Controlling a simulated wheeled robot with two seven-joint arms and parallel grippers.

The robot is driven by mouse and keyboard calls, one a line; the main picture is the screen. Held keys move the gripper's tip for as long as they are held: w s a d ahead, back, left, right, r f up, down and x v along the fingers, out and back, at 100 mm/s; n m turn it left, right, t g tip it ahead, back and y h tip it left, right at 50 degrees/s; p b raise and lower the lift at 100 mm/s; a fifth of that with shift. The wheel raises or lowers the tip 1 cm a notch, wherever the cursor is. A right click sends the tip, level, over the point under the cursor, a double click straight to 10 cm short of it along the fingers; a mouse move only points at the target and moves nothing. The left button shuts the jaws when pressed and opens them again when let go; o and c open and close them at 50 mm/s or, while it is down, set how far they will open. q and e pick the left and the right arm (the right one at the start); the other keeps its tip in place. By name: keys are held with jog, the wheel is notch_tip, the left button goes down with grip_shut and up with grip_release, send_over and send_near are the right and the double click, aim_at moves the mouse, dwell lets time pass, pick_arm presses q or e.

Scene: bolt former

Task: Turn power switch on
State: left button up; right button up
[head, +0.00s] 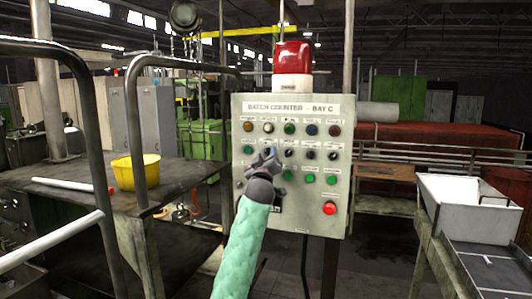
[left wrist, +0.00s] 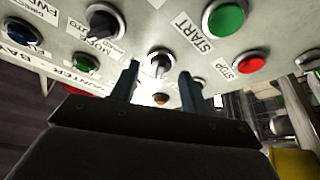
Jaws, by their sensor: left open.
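A pale control panel (head: 295,107) titled "BATCH COUNTER - BAY C" stands ahead, with rows of lamps, buttons and dark rotary switches. My left gripper (head: 266,155) is open in front of the panel's left middle part and hides some controls there. In the left wrist view, a rotary switch (left wrist: 160,62) with a dark knob and metal ring lies between and just beyond the two fingertips (left wrist: 161,74). I cannot read its label, so I cannot tell whether it is the power switch. Contact with the knob is not clear. My right gripper is not in view.
Near the switch are another black rotary switch (left wrist: 105,21), a green START button (left wrist: 226,18) and a red STOP button (left wrist: 250,63). A red beacon (head: 292,57) tops the panel. A yellow bucket (head: 136,170) stands on the left table. A white bin (head: 468,205) is at right.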

pick_arm(q)
jog(key=shift+w, duration=0.25)
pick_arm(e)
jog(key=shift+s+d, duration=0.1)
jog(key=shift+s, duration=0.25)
pick_arm(q)
jog(key=shift+r, duration=0.1)
jog(key=shift+c, duration=0.3)
jog(key=c, duration=0.9)
